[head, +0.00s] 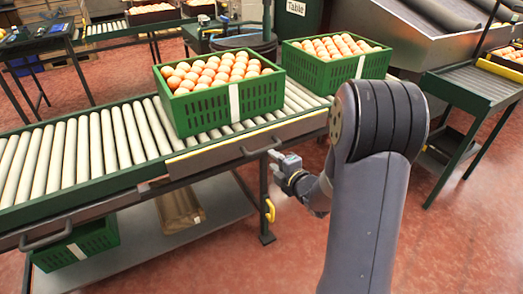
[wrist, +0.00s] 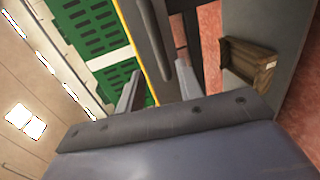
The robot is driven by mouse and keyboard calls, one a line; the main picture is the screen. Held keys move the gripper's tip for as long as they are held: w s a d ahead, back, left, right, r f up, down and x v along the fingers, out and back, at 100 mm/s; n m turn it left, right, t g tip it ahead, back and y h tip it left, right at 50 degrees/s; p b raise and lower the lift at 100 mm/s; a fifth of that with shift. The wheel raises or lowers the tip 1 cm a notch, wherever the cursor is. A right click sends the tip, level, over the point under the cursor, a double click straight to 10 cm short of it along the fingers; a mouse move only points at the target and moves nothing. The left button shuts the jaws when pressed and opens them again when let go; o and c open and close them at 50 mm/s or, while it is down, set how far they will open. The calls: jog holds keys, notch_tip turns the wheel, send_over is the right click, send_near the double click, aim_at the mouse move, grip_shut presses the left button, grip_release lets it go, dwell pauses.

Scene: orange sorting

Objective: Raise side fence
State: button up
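The side fence (head: 215,158) is a grey panel with a yellow top edge along the near side of the roller conveyor. Its top edge lies about level with the rollers. A bar handle (head: 262,151) sticks out from its front. My gripper (head: 276,156) is just at the right end of this handle. In the wrist view my gripper (wrist: 159,90) has its two fingers apart, with the dark handle bar (wrist: 156,42) ahead between them. I see no clear contact, and the fingertips are small in the head view.
A green crate of oranges (head: 233,103) stands on the rollers behind the fence, and another crate (head: 345,68) stands further right. A lower shelf (head: 140,240) holds a green crate (head: 77,246) and a brown box (head: 180,209). Red floor (head: 240,265) is open in front.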

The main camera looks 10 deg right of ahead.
aim_at(263, 152)
jog(key=b+x, duration=0.1)
jog(key=x, duration=0.7)
jog(key=shift+w+a, duration=0.1)
jog(key=shift+w, duration=0.15)
jog(key=shift+c, duration=0.3)
grip_shut()
